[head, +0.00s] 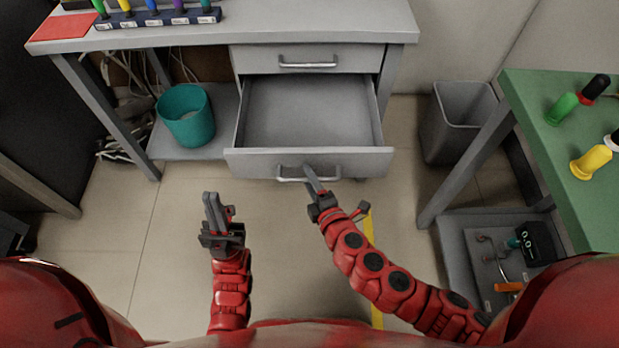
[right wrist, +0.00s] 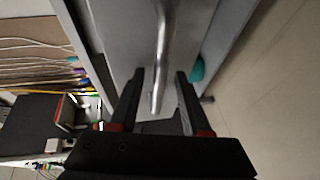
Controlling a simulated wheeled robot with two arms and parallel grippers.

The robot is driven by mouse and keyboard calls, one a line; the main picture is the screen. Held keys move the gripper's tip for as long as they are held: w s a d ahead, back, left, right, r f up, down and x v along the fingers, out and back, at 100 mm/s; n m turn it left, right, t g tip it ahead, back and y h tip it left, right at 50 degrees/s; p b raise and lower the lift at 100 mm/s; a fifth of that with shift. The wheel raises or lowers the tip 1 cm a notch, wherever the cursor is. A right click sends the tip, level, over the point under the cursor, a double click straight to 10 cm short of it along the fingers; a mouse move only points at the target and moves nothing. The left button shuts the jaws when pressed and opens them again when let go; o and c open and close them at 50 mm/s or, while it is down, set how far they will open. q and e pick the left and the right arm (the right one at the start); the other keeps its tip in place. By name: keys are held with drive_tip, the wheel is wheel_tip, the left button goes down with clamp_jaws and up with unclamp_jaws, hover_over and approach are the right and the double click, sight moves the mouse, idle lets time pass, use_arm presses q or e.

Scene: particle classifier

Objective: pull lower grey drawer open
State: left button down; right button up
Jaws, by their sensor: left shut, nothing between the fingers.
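The lower grey drawer (head: 310,160) of the desk is pulled well out and looks empty inside. Its metal bar handle (head: 295,179) is on the front panel. My right gripper (head: 318,184) is at the right part of this handle. In the right wrist view the handle (right wrist: 161,60) runs between the two spread fingers of my right gripper (right wrist: 160,90), with gaps on both sides. My left gripper (head: 211,204) is shut and empty, in front of and left of the drawer, apart from it.
The upper drawer (head: 307,60) is closed. A teal bin (head: 186,117) stands on the low shelf left of the drawer. A grey bin (head: 453,125) stands on the floor to the right. A green table (head: 545,160) with coloured bottles is at far right.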

drive_tip(key=p+v, duration=0.3)
drive_tip(key=v, duration=1.4)
drive_tip(key=shift+s+r+p, duration=0.15)
drive_tip(key=shift+p, duration=0.25)
